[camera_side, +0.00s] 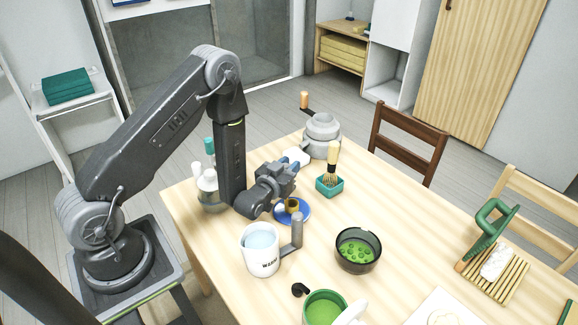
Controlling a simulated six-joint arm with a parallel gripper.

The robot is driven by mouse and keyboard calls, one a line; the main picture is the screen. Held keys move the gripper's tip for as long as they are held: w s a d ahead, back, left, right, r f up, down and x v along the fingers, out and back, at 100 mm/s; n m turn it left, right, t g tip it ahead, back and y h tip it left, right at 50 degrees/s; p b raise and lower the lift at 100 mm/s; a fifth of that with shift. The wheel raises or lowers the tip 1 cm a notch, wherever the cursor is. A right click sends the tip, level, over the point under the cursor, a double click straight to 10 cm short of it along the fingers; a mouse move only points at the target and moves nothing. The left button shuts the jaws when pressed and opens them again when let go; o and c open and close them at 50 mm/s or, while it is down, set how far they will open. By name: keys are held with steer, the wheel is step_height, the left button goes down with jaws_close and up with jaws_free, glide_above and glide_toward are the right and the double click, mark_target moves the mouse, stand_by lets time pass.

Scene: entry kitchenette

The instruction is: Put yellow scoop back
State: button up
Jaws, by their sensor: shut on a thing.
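A small yellow thing with a dark middle, which I take for the yellow scoop (292,204), shows at the blue saucer (304,214), just below my gripper. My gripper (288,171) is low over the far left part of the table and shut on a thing. The yellow scoop is the closest fit for what it holds, but the jaws' contact is hidden by the gripper body. I cannot tell whether the scoop touches the saucer.
A white mug (260,253) stands just in front, with a dark bowl (358,251) of green pieces to its right. A slatted rack (497,272) is at right. The table's middle right is clear.

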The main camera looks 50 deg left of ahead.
steer(key=o, duration=0.9)
steer(key=shift+f, duration=0.1)
